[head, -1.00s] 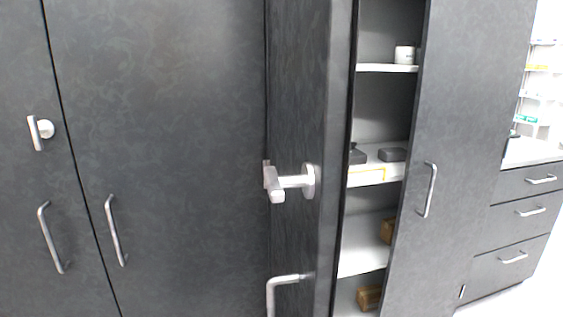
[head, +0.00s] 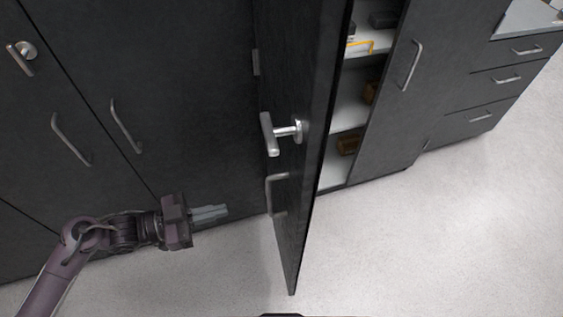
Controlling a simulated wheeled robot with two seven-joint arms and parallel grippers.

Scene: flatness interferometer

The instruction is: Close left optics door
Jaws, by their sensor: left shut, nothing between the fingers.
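The dark optics door (head: 290,215) stands swung out from the cabinet, seen nearly edge-on in the middle of the head view. It carries a silver lever handle (head: 281,132) and a bar pull (head: 271,194) below it. The shelves of the open bay (head: 349,99) show to its right. My left gripper (head: 225,212) is shut and empty, to the left of the door's lower part and apart from it, pointing right. My right gripper is not in view.
Shut dark cabinet doors (head: 190,90) with pulls fill the left. Another dark door panel (head: 395,110) stands right of the shelves, and a drawer unit (head: 490,80) is farther right. The pale floor (head: 420,240) is clear at the right.

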